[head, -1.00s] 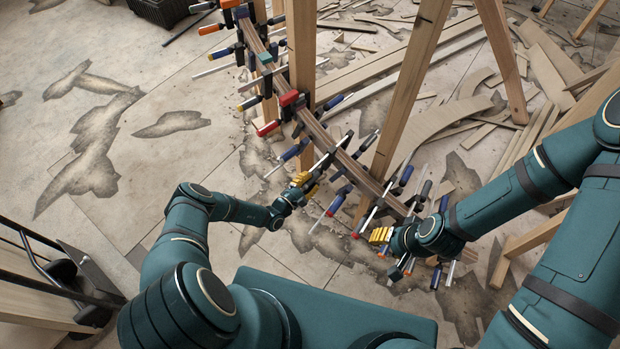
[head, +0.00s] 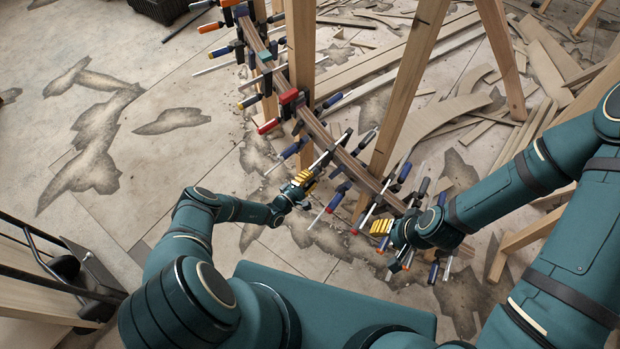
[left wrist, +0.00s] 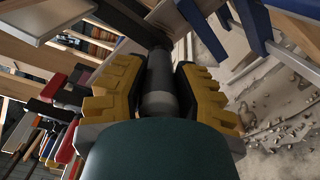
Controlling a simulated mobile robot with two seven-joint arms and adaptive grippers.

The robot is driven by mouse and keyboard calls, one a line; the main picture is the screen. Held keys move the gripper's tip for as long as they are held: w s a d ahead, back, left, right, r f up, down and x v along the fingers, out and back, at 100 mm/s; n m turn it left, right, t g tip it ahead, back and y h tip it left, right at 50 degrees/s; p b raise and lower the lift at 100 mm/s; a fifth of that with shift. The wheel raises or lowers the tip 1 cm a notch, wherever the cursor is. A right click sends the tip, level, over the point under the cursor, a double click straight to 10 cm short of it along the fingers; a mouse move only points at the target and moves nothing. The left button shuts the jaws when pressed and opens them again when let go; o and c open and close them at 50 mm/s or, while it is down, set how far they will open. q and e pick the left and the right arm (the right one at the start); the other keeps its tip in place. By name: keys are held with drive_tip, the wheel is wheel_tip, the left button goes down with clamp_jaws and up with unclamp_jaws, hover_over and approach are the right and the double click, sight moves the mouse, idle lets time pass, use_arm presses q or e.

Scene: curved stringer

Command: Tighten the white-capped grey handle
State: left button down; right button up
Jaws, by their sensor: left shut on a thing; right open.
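My left gripper (head: 304,179) is at the lower-left side of the curved stringer. In the left wrist view its yellow fingers (left wrist: 158,92) are closed on both sides of a dark grey clamp handle (left wrist: 159,72). The near end of the handle is a paler grey. Whether it has a white cap I cannot tell, as my gripper covers part of it. My right gripper (head: 381,227), also with yellow fingers, is open and empty near the lower end of the stringer.
The curved wooden stringer (head: 321,131) carries many clamps with red, blue, orange and black handles, close around both grippers. Wooden posts (head: 302,45) and slanted legs (head: 408,85) stand beside it. Loose boards (head: 460,75) lie behind.

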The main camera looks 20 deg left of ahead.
use_arm(q)
drive_tip(key=c, duration=0.7)
unclamp_jaws()
drive_tip(key=v, duration=1.2)
drive_tip(key=v, duration=0.2)
drive_tip(key=shift+s+a, duration=0.1)
drive_tip(key=shift+s, duration=0.2)
